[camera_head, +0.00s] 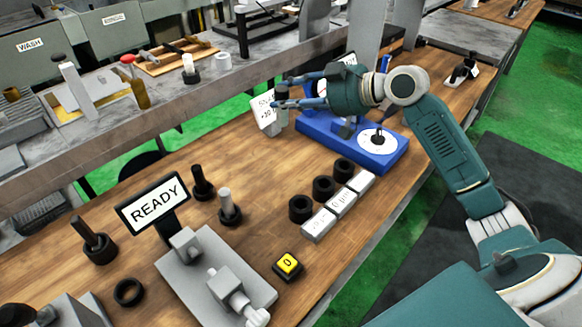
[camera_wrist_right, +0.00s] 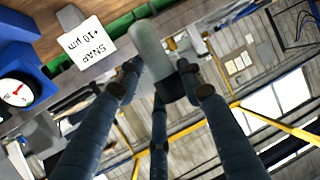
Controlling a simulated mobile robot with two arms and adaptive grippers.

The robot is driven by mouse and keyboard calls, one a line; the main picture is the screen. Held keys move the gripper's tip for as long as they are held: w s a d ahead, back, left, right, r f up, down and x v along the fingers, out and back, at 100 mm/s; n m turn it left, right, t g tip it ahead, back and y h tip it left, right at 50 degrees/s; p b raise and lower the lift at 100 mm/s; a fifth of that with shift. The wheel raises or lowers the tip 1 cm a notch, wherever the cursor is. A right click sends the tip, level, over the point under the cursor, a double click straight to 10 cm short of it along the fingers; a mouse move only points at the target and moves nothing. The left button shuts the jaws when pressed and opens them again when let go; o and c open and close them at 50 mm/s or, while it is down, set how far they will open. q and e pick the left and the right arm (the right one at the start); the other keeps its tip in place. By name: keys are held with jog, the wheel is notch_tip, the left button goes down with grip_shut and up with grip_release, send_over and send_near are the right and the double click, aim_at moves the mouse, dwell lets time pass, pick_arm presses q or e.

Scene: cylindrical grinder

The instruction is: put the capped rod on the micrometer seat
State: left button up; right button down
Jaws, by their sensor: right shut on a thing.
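My right gripper (camera_head: 287,94) is shut on the capped rod (camera_head: 284,106), a grey rod with a dark cap at the top. It is held in the air beside the blue gauge. In the right wrist view, the rod's grey body (camera_wrist_right: 149,48) and dark cap (camera_wrist_right: 170,86) show between the fingers (camera_wrist_right: 160,82). The micrometer seat seems to be the grey fixture (camera_head: 186,245) with two blocks and a thimble, at the front below the READY sign (camera_head: 154,203). The fixture stands well away from the gripper, toward the lower left. My left gripper is not in view.
Three black cups (camera_head: 324,188) line up behind white label blocks. Rods in black bases (camera_head: 229,215) stand near the sign. A yellow button (camera_head: 288,264) is right of the fixture.

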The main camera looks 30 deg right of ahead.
jog(key=f, duration=0.6)
jog(key=f+p, duration=0.1)
jog(key=f, duration=1.2)
jog(key=shift+w+d+f+p, duration=0.25)
jog(key=shift+w+p, duration=0.1)
jog(key=shift+p, duration=0.05)
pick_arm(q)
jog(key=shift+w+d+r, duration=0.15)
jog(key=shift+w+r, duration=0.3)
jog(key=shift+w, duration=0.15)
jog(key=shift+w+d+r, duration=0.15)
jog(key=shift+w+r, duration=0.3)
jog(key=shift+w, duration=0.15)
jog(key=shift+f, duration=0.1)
pick_arm(e)
jog(key=shift+f, duration=0.1)
